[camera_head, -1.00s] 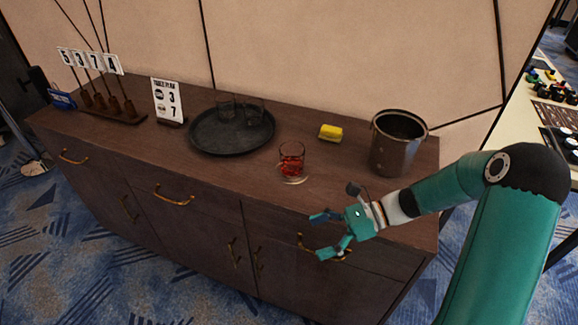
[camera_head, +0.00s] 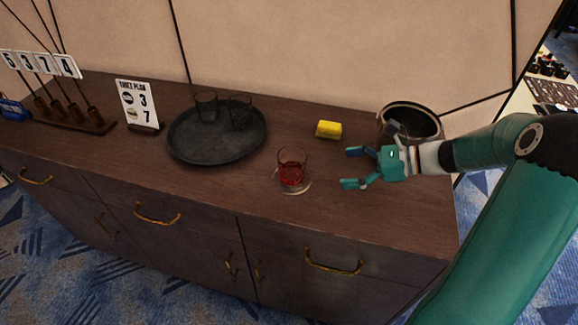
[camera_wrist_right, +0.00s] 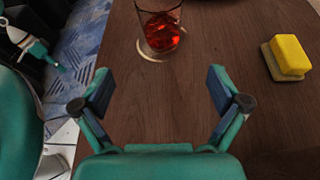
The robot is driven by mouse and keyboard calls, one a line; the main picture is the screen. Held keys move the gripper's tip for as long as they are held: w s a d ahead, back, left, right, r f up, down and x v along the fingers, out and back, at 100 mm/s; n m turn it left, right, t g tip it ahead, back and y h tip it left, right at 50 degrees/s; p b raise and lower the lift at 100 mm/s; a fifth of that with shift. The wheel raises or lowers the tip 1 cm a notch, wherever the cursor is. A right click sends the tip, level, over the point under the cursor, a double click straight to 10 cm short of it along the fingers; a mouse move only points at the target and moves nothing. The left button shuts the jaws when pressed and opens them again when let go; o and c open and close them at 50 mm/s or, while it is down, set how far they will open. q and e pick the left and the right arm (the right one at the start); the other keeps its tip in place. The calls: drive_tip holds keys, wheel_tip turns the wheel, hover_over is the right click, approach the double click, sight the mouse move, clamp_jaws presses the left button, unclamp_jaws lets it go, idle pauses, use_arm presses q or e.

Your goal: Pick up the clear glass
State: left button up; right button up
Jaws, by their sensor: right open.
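A clear glass (camera_head: 292,168) with red contents stands upright on the cabinet top, with a pale ring or coaster around its base. It also shows at the top of the right wrist view (camera_wrist_right: 159,27), its rim cut off. My right gripper (camera_head: 350,169) is open and empty, to the right of this glass and apart from it. In the right wrist view its open fingers (camera_wrist_right: 161,90) point toward the glass. Two dark-looking, see-through glasses (camera_head: 222,107) stand on the round tray (camera_head: 215,150). A teal arm part, likely my left gripper (camera_wrist_right: 35,48), shows at the left; its fingers are unclear.
A yellow sponge-like block (camera_head: 328,130) lies behind the glass. A metal bucket (camera_head: 411,118) stands behind my right gripper. A sign (camera_head: 137,103) and a number rack (camera_head: 88,127) stand at the left. The cabinet top (camera_head: 240,192) is clear in front of the tray.

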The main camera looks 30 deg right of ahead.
sight(292, 172)
drive_tip(key=x, duration=0.9)
drive_tip(key=shift+f, duration=0.25)
drive_tip(key=shift+p+x, duration=0.7)
drive_tip(key=shift+x, duration=2)
drive_tip(key=shift+r, duration=0.2)
drive_tip(key=c, duration=1.6)
